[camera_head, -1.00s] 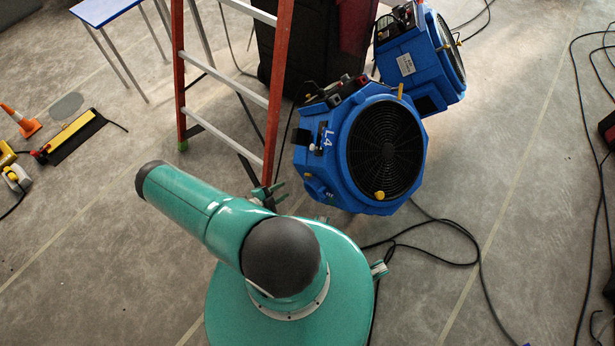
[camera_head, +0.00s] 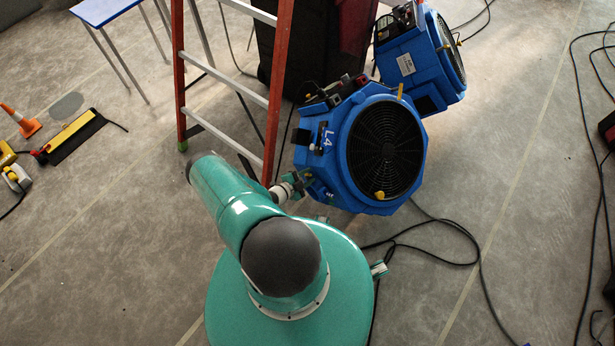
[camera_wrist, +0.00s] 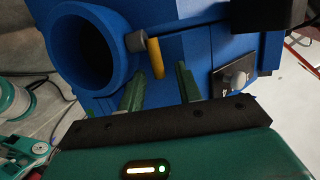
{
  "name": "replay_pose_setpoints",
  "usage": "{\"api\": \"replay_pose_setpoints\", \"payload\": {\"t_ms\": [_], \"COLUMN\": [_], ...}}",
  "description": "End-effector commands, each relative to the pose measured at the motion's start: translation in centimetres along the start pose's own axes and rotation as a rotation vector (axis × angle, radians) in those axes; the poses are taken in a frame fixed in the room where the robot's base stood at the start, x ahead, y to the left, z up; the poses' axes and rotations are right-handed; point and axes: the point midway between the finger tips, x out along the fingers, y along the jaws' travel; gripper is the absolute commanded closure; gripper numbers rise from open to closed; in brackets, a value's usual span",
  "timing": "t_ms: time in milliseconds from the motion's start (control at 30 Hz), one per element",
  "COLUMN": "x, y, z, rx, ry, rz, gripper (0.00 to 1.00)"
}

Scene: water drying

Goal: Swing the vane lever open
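The vane lever appears in the wrist view as a short yellow handle (camera_wrist: 156,58) hanging from a grey pivot (camera_wrist: 137,41). It is on the blue air mover (camera_wrist: 200,50), beside a round duct opening (camera_wrist: 84,48). The blue air mover also stands in the head view (camera_head: 345,175), marked L4. My gripper (camera_wrist: 160,72) is open, with two green fingers apart and pointing at the machine. The yellow handle shows between the fingertips in the picture; I cannot tell whether they touch it. In the head view my gripper (camera_head: 296,183) is at the air mover's left side, partly hidden by my arm.
An orange stepladder (camera_head: 277,90) stands just left of the air mover. A second blue air mover (camera_head: 420,60) is behind it. Black cables (camera_head: 450,262) lie on the floor at the right. A grey knob (camera_wrist: 236,80) sits right of my fingers.

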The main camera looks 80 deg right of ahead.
Motion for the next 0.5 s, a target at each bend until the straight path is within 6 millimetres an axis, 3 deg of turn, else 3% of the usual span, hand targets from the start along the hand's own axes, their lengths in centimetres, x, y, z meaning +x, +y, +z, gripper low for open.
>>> {"api": "replay_pose_setpoints", "payload": {"t_ms": [267,433,500], "x": [0.28,0.25,0.25], "y": [0.01,0.00,0.00], "z": [-0.02,-0.01,-0.01], "rx": [-0.001,0.000,0.000], "ry": [0.000,0.000,0.000], "rz": [0.000,0.000,0.000], "gripper": [0.66,0.95,1.00]}}
